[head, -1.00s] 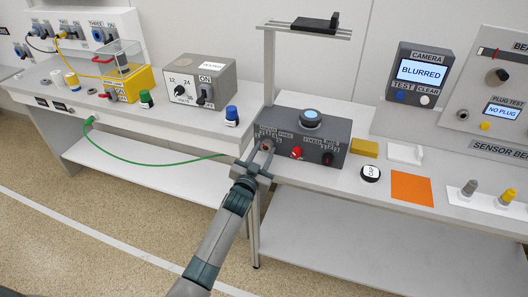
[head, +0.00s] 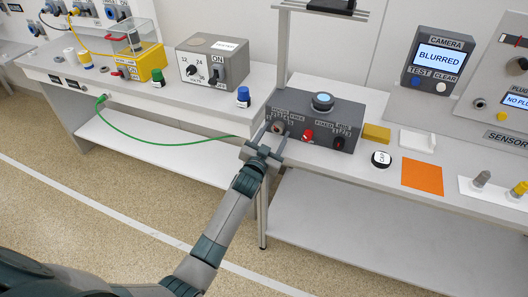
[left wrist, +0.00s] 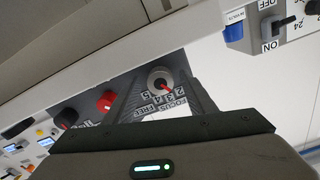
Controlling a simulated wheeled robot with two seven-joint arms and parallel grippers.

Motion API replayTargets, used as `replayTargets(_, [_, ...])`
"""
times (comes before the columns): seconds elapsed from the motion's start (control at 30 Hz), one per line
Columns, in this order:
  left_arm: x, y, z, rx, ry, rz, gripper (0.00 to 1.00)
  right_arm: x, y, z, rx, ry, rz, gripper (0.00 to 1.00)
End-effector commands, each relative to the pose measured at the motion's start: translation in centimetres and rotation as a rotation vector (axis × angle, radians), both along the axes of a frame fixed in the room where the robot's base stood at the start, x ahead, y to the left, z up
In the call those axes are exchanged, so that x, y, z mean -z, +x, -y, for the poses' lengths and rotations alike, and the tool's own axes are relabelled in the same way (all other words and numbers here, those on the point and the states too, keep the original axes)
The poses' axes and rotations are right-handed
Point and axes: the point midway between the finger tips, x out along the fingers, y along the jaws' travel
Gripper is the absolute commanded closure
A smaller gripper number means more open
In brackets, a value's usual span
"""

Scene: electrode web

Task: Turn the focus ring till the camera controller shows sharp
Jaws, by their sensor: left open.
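The focus ring (head: 278,127) is a small round knob at the left of the grey camera box's front. In the left wrist view the ring (left wrist: 160,79) has a red pointer, with a numbered scale and FOCUS and FREE labels beside it. My left gripper (head: 271,138) is open, with one finger on each side of the ring; I cannot tell if they touch it. In the left wrist view its fingers (left wrist: 161,96) flank the ring. The camera controller (head: 437,62) shows BLURRED and has TEST and CLEAR buttons. My right gripper is not in view.
The camera box (head: 345,110) also has a red knob (head: 308,135) and a black knob (head: 339,143). A cap (head: 381,159), an orange square (head: 422,175) and a yellow block (head: 376,133) lie to its right. A green cable (head: 150,137) hangs to the left.

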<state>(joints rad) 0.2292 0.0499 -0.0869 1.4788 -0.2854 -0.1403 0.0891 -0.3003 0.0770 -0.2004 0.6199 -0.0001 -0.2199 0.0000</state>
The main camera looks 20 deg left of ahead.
Motion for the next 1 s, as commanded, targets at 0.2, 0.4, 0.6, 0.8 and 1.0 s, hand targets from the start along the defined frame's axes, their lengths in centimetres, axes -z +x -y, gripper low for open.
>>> replayTargets(0.2, [0.2, -1.9, -0.1, 0.000, 0.001, -0.001, 0.50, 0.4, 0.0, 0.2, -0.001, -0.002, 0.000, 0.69])
replayTargets(0.4, [0.3, -5.0, -0.2, 0.001, 0.000, -0.001, 0.50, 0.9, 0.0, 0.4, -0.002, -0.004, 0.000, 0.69])
replayTargets(0.6, [0.3, -8.9, -0.3, 0.001, 0.000, -0.001, 0.50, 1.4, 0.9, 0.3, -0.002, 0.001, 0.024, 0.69])
replayTargets(0.8, [0.3, -12.8, -0.4, 0.001, 0.001, -0.001, 0.50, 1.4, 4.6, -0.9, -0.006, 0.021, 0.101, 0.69])
replayTargets(1.0, [0.2, -15.7, -0.5, 0.000, 0.001, -0.002, 0.50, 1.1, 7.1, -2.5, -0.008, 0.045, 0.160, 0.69])
